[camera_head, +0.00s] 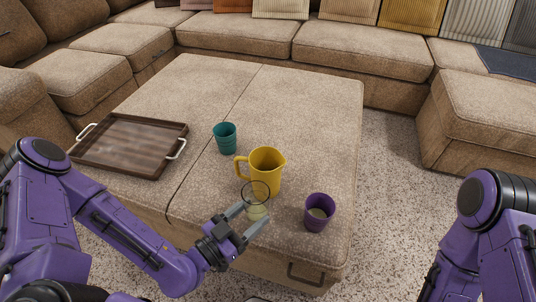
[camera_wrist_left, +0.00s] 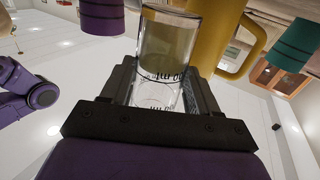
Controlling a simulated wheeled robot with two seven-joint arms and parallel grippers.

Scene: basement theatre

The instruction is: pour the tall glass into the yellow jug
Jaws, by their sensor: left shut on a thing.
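The tall clear glass (camera_head: 256,198) holds a pale liquid. My left gripper (camera_head: 252,214) is shut on it, with a finger on each side. In the left wrist view the glass (camera_wrist_left: 164,62) shows dark lettering between the fingers. The glass looks close to upright in the head view. It is just in front of the yellow jug (camera_head: 266,168) and overlaps its lower part; I cannot tell whether they touch. The jug stands upright on the ottoman, handle to the left and spout to the right. It also shows in the left wrist view (camera_wrist_left: 222,38). My right gripper is out of view.
A teal cup (camera_head: 225,138) stands behind and left of the jug. A wooden tray (camera_head: 128,144) with white handles lies at left on the ottoman (camera_head: 310,98). The ottoman's back is clear.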

